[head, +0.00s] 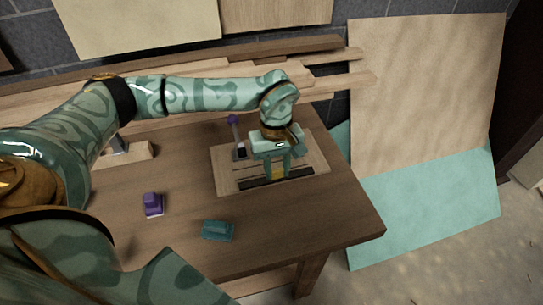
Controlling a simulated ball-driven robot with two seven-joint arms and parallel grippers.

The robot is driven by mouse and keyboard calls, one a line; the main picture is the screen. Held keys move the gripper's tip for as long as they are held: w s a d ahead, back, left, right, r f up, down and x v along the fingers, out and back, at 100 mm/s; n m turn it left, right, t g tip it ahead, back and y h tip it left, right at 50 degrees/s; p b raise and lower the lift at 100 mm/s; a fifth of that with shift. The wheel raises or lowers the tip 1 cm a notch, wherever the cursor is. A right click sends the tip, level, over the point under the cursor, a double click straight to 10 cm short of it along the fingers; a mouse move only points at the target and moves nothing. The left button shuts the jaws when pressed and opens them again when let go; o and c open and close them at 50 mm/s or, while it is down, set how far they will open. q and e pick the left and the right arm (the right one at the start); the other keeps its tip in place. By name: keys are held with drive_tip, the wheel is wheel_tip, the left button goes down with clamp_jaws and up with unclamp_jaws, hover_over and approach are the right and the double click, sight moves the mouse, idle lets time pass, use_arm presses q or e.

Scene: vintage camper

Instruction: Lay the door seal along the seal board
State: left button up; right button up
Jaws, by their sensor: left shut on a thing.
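The seal board (222,155) is a pale wooden board on the brown workbench. A long dark strip, which looks like the door seal (249,184), lies along the board's near side. My left gripper (278,174) points down over the board and is shut at the strip's middle. A small yellow part shows between its fingers; I cannot tell whether it belongs to the seal. The fingers hide part of the strip, and I cannot tell how closely it touches the board. My right gripper is not in view.
A purple-knobbed lever (235,130) stands at the board's back left, close to my left wrist. A purple block (153,205) and a teal block (217,230) are on the workbench (290,232) in front. Planks lie behind; panels lean at right.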

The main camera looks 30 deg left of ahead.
use_arm(q)
drive_tip(key=shift+w+a, duration=0.6)
drive_tip(key=shift+a, duration=0.1)
drive_tip(key=w+a, duration=0.1)
drive_tip(key=w+a+f+b, duration=0.1)
drive_tip(key=shift+w+a, duration=0.1)
drive_tip(key=shift+a, duration=0.25)
drive_tip(key=shift+f, duration=0.2)
drive_tip(key=shift+f, duration=0.1)
drive_tip(key=o, duration=1)
drive_tip(key=shift+o, duration=0.2)
wheel_tip(320, 180, up, 12)
drive_tip(key=a+p, duration=0.1)
drive_tip(key=p, duration=0.1)
drive_tip(key=shift+w, duration=0.45)
